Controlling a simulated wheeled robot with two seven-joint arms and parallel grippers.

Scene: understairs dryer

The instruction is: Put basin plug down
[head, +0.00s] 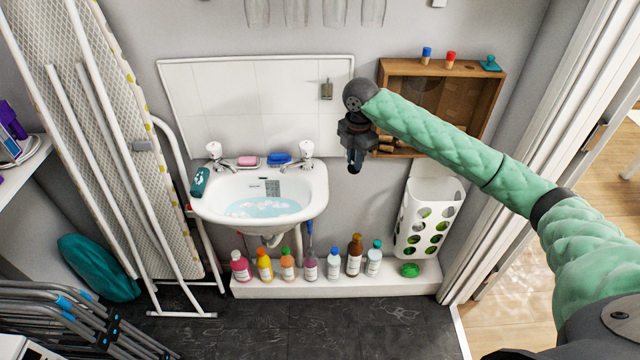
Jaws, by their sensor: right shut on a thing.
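The white basin (309,203) hangs on the wall left of centre, with pale blue water in its bowl. My right gripper (354,167) points down, to the right of the basin and apart from its rim. Its fingers are shut on a small dark thing at their tips, which I take for the basin plug (354,169); its shape is mostly hidden by the fingers. My left gripper is not in view.
A pink soap (247,161), a blue soap dish (279,159) and two taps stand at the basin's back. A wooden wall box (497,88) is behind my right arm. An ironing board (130,150) leans left.

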